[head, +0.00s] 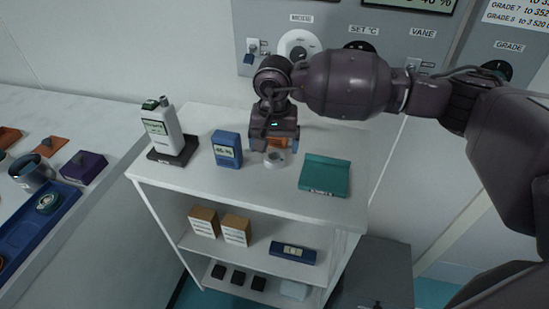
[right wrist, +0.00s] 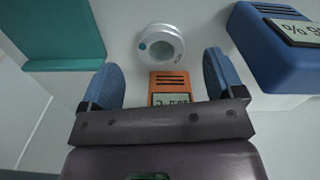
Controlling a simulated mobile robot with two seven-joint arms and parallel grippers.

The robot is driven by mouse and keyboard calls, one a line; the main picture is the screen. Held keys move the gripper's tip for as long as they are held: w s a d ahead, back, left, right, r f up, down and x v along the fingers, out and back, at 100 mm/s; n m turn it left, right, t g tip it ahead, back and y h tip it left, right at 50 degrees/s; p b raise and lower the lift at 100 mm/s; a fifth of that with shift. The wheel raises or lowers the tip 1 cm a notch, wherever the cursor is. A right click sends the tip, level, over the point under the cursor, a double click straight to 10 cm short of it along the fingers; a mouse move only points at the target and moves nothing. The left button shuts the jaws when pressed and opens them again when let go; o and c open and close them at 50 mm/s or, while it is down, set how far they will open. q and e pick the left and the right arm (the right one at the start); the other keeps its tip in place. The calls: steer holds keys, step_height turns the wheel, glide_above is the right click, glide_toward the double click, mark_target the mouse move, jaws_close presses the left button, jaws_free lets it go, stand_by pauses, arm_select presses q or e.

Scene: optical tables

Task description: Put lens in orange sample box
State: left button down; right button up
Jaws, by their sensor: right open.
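My right gripper (head: 274,143) is over the top of the white shelf unit, pointing down. In the right wrist view its blue fingers (right wrist: 162,72) are open, with a small orange box with a display (right wrist: 168,84) between them, not visibly gripped. The orange box is mostly hidden in the head view. A white ring-shaped piece (right wrist: 160,45) with a teal dot lies just beyond it; it also shows in the head view (head: 275,158). A round glassy piece (head: 47,203), possibly a lens, sits in a blue tray (head: 65,208) on the left table. My left gripper is out of view.
A blue display box (head: 227,149) and a white bottle (head: 162,128) on a dark base stand left of my gripper. A teal flat case (head: 325,175) lies to the right. Orange pieces (head: 49,146) and a purple box (head: 83,167) are on the left table. A control panel is behind.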

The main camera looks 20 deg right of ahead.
mark_target(274, 157)
step_height(274, 157, down, 4)
steer(key=shift+w+f, duration=0.1)
steer(key=shift+f, duration=0.1)
steer(key=shift+c, duration=0.4)
steer(key=c, duration=1)
steer(key=shift+r, duration=0.1)
